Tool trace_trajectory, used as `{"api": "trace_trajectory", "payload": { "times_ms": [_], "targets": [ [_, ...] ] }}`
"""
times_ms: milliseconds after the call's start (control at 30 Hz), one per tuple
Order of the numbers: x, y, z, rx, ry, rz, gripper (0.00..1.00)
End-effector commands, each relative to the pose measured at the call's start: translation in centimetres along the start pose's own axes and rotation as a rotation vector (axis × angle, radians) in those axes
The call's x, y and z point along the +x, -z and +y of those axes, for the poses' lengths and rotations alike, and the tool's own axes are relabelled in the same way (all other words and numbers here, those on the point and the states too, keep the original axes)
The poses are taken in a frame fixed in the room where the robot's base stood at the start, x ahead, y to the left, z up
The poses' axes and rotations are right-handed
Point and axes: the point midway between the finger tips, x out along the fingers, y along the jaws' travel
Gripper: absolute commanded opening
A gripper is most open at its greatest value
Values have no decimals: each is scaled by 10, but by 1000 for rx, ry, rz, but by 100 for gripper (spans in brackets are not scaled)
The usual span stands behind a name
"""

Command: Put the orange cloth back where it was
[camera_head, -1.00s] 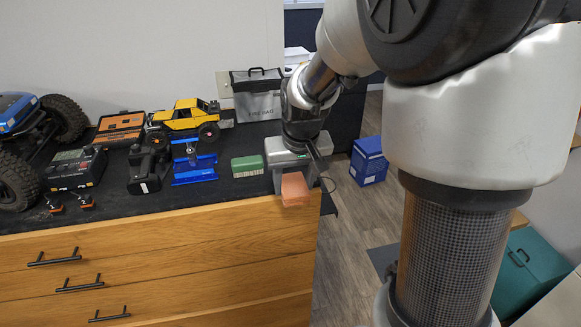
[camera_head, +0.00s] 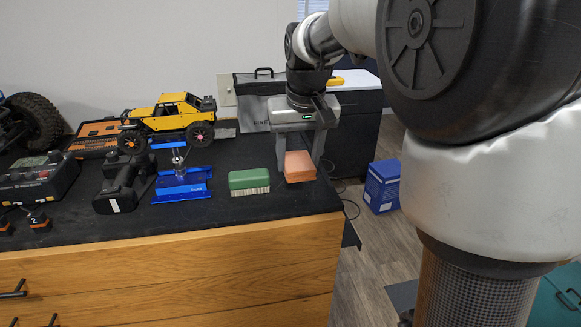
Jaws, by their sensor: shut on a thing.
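The orange cloth (camera_head: 299,166) looks like a folded orange block. It is at the right end of the black worktop (camera_head: 230,215), just right of the green-topped brush (camera_head: 249,181). My gripper (camera_head: 298,158) points down over the cloth, with its fingers closed on it. The far finger is partly hidden. I cannot tell whether the cloth's underside touches the worktop.
A blue stand (camera_head: 182,186), a black handheld tool (camera_head: 124,184) and a yellow crawler (camera_head: 170,121) are to the left. A grey bag (camera_head: 256,102) stands behind. The worktop's right edge is close to the cloth; a blue box (camera_head: 383,186) is on the floor beyond.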

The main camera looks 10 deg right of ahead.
Motion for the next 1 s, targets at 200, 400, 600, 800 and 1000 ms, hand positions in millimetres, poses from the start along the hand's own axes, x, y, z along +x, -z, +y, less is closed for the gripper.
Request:
{"api": "trace_trajectory", "payload": {
  "times_ms": [200, 400, 600, 800, 1000],
  "targets": [
    [30, -9, 0, 0, 0, -2, 32],
    [33, -10, 0, 0, 0, -1, 32],
    [37, -11, 0, 0, 0, -1, 32],
    [36, -10, 0, 0, 0, -1, 69],
    [36, -10, 0, 0, 0, -1, 69]
  ]
}}
